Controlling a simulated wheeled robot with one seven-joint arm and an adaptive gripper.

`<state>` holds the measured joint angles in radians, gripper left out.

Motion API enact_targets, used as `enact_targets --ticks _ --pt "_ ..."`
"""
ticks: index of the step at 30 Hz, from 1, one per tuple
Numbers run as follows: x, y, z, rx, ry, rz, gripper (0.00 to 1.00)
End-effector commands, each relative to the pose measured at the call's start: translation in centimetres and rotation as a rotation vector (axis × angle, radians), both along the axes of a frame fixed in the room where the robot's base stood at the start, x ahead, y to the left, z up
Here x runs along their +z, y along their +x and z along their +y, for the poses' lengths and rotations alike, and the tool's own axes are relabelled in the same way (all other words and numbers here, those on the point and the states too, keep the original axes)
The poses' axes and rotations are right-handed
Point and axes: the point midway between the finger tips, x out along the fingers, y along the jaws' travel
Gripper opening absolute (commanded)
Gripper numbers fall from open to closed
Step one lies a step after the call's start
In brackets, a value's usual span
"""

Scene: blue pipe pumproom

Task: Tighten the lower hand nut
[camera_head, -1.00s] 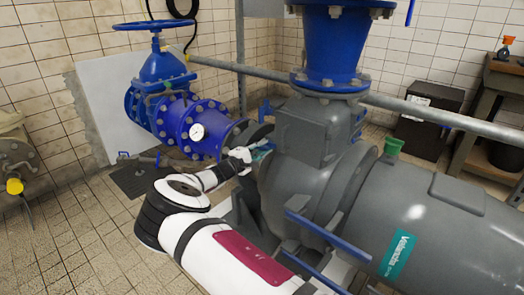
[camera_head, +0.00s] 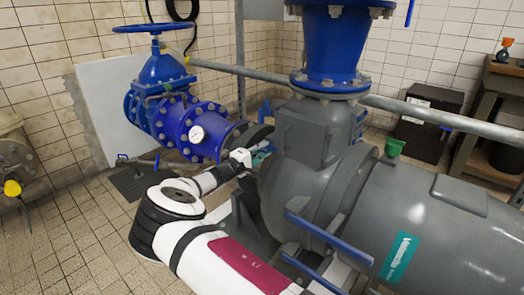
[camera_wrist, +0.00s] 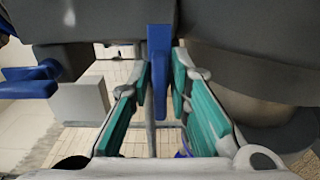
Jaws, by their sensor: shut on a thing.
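In the wrist view, a blue bar-shaped hand nut (camera_wrist: 159,62) stands upright between the fingertips, below the dark grey pump body. My gripper (camera_wrist: 161,80) has green-padded fingers on both sides of this blue part and is shut on it. In the head view, my gripper (camera_head: 262,151) is a small teal patch beside the left side of the grey pump (camera_head: 310,180). The part it holds cannot be made out there. The pump hides the area behind the fingertips.
Another blue handle (camera_wrist: 30,80) lies left in the wrist view. Tiled floor (camera_head: 75,240) at the left is open.

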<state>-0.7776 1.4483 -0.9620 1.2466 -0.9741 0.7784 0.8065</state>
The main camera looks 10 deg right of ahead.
Motion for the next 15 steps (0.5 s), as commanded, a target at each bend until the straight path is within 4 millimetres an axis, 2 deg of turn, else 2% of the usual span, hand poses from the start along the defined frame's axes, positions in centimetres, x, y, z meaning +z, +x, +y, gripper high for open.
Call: enact_targets --ticks 1,2,3,15 --pt "-0.16 -0.10 -0.07 -0.003 0.003 0.000 0.00" --pt "-0.17 -0.09 -0.07 -0.003 0.003 0.000 0.23" --pt "-0.17 -0.09 -0.07 -0.003 0.003 0.000 0.30" --pt "-0.06 -0.31 0.48 0.000 0.001 0.001 0.30"
